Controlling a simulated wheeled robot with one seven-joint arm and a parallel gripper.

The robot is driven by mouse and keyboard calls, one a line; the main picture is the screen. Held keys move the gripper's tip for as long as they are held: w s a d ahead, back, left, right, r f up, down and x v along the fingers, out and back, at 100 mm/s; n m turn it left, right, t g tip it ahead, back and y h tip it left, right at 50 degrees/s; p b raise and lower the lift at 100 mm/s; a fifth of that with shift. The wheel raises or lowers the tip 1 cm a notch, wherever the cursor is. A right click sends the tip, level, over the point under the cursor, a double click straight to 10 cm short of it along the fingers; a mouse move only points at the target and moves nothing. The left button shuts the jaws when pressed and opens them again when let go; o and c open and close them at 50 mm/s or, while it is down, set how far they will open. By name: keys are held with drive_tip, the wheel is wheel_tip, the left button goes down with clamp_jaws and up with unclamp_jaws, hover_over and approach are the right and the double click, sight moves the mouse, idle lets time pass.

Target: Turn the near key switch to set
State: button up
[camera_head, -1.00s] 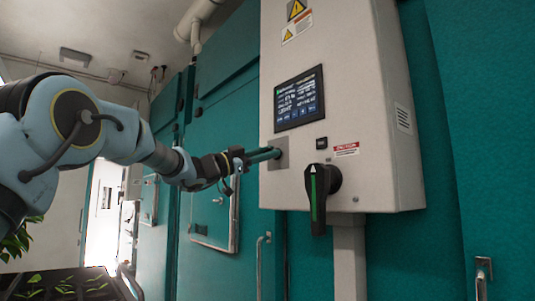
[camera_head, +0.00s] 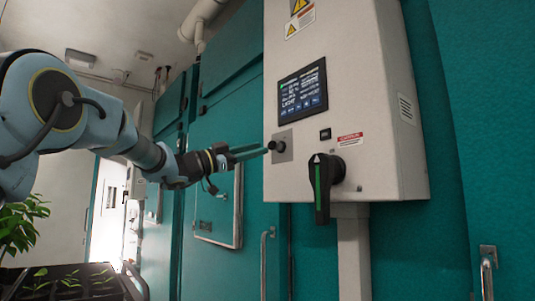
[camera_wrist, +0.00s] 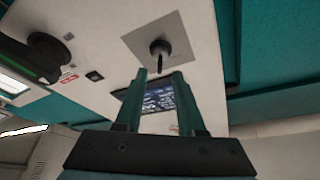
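The key switch (camera_head: 273,146) is a small black knob on a square grey plate (camera_head: 284,153), on the left part of the white control box's front. In the wrist view the black key switch (camera_wrist: 160,49) sits on its plate just beyond my fingertips, with a dark key part sticking out. My gripper (camera_head: 263,150) has two long teal fingers pointing at the switch. In the wrist view my gripper (camera_wrist: 159,72) is open, with an empty gap between the fingers roughly in line with the key. The fingertips look a little short of it. The switch's set marking is not readable.
The white control box (camera_head: 380,120) carries a lit screen (camera_head: 302,90) and a large black rotary handle (camera_head: 323,185) with a green stripe, to the right of the switch. Teal chamber doors (camera_head: 225,120) stand behind. A dark plant tray (camera_head: 75,285) is at lower left.

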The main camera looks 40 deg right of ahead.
drive_tip(key=b+v, duration=0.1)
drive_tip(key=v, duration=0.4)
idle(0.4)
